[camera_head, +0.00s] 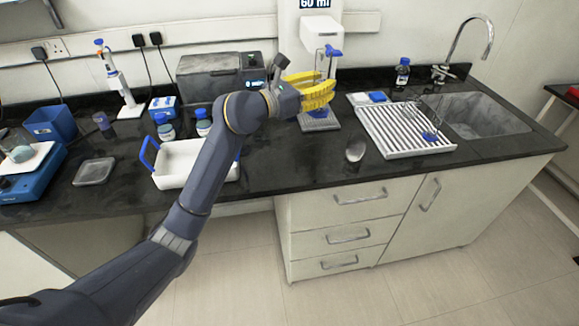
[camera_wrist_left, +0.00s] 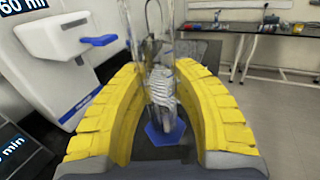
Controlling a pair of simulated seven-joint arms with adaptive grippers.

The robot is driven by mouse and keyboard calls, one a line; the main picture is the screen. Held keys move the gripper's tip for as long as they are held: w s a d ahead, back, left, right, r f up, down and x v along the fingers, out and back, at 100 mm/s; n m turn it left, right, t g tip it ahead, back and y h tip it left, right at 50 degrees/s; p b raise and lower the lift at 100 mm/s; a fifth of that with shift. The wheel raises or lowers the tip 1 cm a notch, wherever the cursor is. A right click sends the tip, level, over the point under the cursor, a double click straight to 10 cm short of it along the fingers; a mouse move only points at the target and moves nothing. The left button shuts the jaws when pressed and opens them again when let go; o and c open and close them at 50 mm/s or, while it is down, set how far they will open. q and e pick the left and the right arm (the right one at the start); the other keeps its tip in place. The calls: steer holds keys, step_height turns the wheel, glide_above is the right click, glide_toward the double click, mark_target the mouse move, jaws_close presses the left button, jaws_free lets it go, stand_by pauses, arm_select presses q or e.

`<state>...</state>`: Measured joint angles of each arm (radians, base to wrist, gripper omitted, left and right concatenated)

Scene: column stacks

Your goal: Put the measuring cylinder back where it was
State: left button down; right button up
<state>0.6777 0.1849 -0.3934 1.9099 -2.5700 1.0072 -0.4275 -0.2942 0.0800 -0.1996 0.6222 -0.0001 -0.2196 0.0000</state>
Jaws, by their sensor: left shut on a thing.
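The measuring cylinder (camera_wrist_left: 163,88) is clear glass with a blue six-sided base (camera_wrist_left: 165,132). In the left wrist view it stands between the yellow fingers of my left gripper (camera_wrist_left: 158,72), which is shut on it. In the head view my left gripper (camera_head: 330,92) is in front of the white dispenser (camera_head: 320,34), above its grey foot (camera_head: 319,122). The cylinder's glass is hard to make out there. I cannot tell whether its base touches the surface below. My right gripper is not in view.
A white ribbed draining rack (camera_head: 385,135) with a small blue item (camera_head: 431,136) lies right of the dispenser, before the sink (camera_head: 485,115). A clear glass vessel (camera_head: 355,151) is near the counter's front edge. A white tray (camera_head: 190,180) with blue handles is left.

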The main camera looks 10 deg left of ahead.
arm_select(q)
steer(key=shift+w+a+f+t+y, duration=0.15)
steer(key=shift+a+f+t+y, duration=0.15)
steer(key=shift+a+f, duration=0.35)
steer(key=shift+f, duration=9.7)
steer(key=shift+f, duration=0.1)
steer(key=c, duration=1.1)
jaws_free()
steer(key=shift+f, duration=0.1)
